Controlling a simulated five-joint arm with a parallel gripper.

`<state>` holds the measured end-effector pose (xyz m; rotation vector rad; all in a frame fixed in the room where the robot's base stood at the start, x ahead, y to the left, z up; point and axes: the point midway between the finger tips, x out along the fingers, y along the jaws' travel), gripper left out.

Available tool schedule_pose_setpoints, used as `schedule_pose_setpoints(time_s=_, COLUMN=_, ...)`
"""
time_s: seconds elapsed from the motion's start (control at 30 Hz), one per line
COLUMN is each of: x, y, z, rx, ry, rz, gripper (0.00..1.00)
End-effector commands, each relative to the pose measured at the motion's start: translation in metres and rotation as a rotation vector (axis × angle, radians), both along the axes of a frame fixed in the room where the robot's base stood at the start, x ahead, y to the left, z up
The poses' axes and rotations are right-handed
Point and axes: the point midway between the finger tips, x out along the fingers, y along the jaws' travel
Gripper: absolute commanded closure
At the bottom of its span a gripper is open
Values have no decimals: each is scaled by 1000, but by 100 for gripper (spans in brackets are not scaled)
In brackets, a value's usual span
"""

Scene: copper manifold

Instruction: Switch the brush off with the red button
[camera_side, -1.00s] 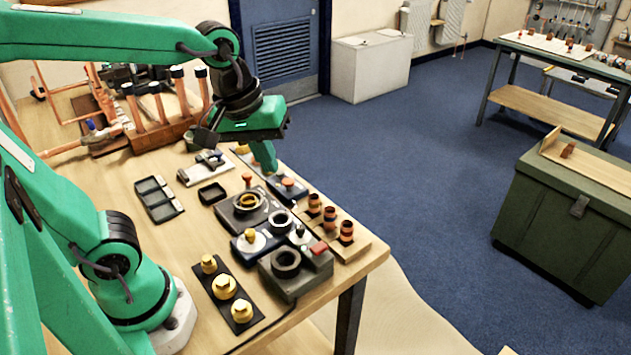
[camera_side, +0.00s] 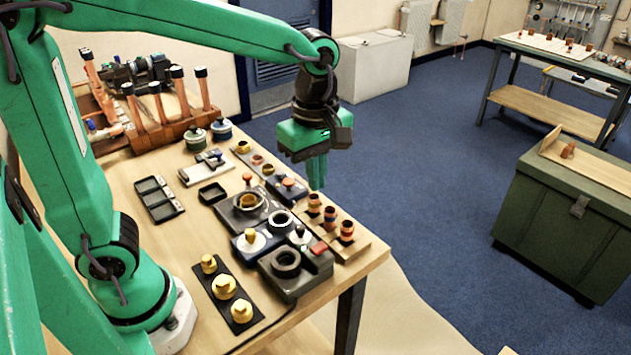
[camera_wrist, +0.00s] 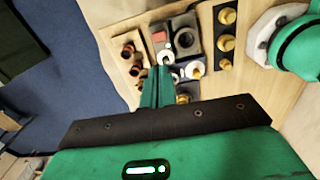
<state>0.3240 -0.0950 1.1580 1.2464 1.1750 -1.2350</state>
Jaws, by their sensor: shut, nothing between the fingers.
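The red button (camera_side: 319,248) sits on the corner of a dark grey block (camera_side: 293,284) near the front right edge of the bench. It also shows in the wrist view (camera_wrist: 159,37), beyond my fingertips. The block carries a round black ring (camera_side: 286,260), likely the brush unit, though bristles and any turning cannot be made out. My gripper (camera_side: 317,186) is shut and empty, pointing down above the right edge of the bench, behind the button and apart from it. In the wrist view the closed green fingers (camera_wrist: 157,72) hide part of the fittings below.
Copper fittings on a wooden strip (camera_side: 358,250) stand right of the button. A blue block (camera_side: 244,256) with a brass-coloured knob and a grey ring block (camera_side: 228,217) stand left of it. Brass fittings on a black strip (camera_side: 254,312) lie at the front. Open floor (camera_side: 430,200) lies right of the bench.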

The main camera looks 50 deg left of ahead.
Motion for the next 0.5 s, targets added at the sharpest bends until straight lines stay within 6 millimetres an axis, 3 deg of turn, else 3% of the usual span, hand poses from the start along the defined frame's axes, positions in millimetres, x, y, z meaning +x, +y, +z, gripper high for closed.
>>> schedule_pose_setpoints(time_s=0.5, x=3, y=-4, z=-2, rx=4, ry=13, rz=47, gripper=100)
